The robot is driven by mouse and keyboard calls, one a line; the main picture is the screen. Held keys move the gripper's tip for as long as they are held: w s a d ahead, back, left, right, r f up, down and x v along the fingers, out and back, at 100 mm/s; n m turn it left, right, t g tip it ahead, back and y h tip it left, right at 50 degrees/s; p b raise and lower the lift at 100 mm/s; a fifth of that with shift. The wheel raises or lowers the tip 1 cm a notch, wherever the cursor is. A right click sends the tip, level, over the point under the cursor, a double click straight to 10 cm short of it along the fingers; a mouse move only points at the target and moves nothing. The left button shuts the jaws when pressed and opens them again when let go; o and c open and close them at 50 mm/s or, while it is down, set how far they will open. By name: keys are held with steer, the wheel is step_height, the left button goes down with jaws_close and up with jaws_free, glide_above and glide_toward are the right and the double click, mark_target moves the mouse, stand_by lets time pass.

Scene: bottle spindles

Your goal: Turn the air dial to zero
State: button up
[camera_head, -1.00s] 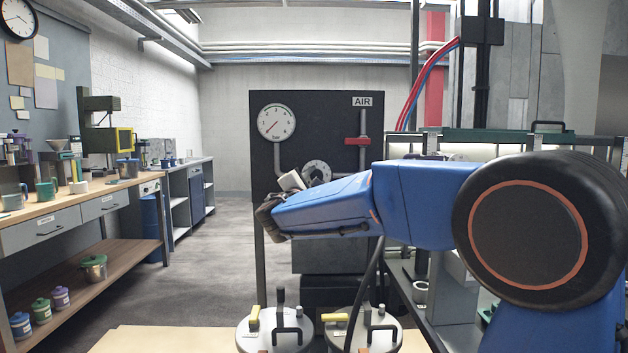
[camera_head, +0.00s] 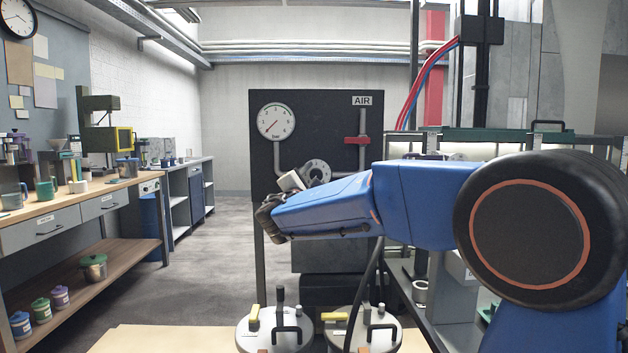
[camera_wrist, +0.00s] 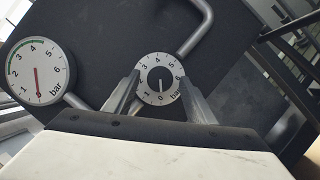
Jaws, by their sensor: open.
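The air dial (camera_wrist: 148,67) is a white disc numbered up to 6 with a black knob (camera_wrist: 160,77) in its middle, on a dark panel. In the wrist view the knob's small white mark points down at the 0. My gripper (camera_wrist: 160,76) is open, one finger on each side of the dial; I cannot tell whether they touch it. In the head view the dial (camera_head: 320,165) is partly hidden by my gripper (camera_head: 292,181). The round bar gauge (camera_wrist: 24,75) has its red needle at 0. It also shows in the head view (camera_head: 276,121).
The dark panel (camera_head: 320,110) carries an AIR label (camera_head: 362,101), grey pipes and a red valve handle (camera_head: 357,141). Two round lids with handles (camera_head: 275,330) stand at the front. A workbench (camera_head: 75,205) lines the left. The floor between bench and panel is clear.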

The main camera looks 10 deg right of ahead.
steer(key=v, duration=1.7)
steer(key=shift+s+f, duration=0.1)
steer(key=shift+s, duration=0.05)
